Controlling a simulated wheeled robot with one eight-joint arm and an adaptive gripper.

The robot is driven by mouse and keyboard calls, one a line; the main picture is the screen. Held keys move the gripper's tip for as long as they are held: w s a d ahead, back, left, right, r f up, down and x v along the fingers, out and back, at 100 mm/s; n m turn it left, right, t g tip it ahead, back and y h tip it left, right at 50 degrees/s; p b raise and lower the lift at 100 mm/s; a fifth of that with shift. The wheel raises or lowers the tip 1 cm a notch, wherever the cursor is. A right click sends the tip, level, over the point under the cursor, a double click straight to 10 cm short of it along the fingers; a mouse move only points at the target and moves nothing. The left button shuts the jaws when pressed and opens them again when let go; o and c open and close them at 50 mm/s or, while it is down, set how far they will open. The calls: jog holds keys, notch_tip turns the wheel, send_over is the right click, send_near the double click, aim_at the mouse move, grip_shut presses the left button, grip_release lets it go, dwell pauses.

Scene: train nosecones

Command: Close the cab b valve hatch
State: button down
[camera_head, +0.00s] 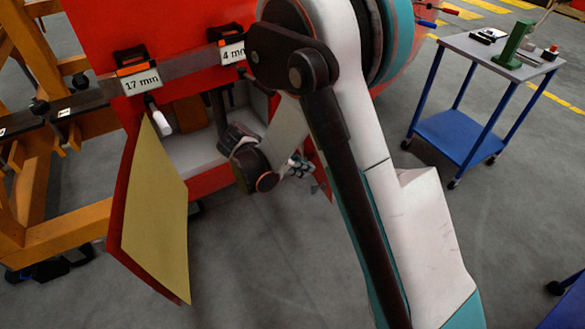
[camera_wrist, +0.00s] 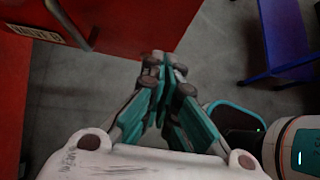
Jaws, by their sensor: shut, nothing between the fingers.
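A red nosecone (camera_head: 130,30) stands at the back left in the head view. An open hatch (camera_head: 158,210) with a yellow inner face and red edge swings out from the left of its pale-floored compartment (camera_head: 190,150). My gripper (camera_head: 300,165) is right of the compartment opening, apart from the yellow-faced hatch. In the wrist view my gripper (camera_wrist: 164,62) has its teal fingers together and empty, pointing toward a red panel (camera_wrist: 150,22) with a bar and a small label. My arm hides part of the nosecone.
A tag reading 17 mm (camera_head: 140,82) and a partly hidden second tag (camera_head: 232,52) hang above the opening. Orange framing (camera_head: 45,235) stands at left. A blue-legged trolley (camera_head: 455,128) with tools stands at right. The grey floor between is clear.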

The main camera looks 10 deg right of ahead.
jog(key=shift+w+d+f+b, duration=0.1)
jog(key=shift+w+d+b, duration=0.1)
jog(key=shift+d, duration=0.55)
jog(key=shift+w+d+b, duration=0.15)
jog(key=shift+d+b, duration=0.05)
jog(key=shift+d, duration=0.5)
jog(key=shift+w+d+f+b, duration=0.1)
jog(key=shift+w+d+b, duration=0.1)
jog(key=shift+d, duration=0.55)
jog(key=shift+d, duration=0.1)
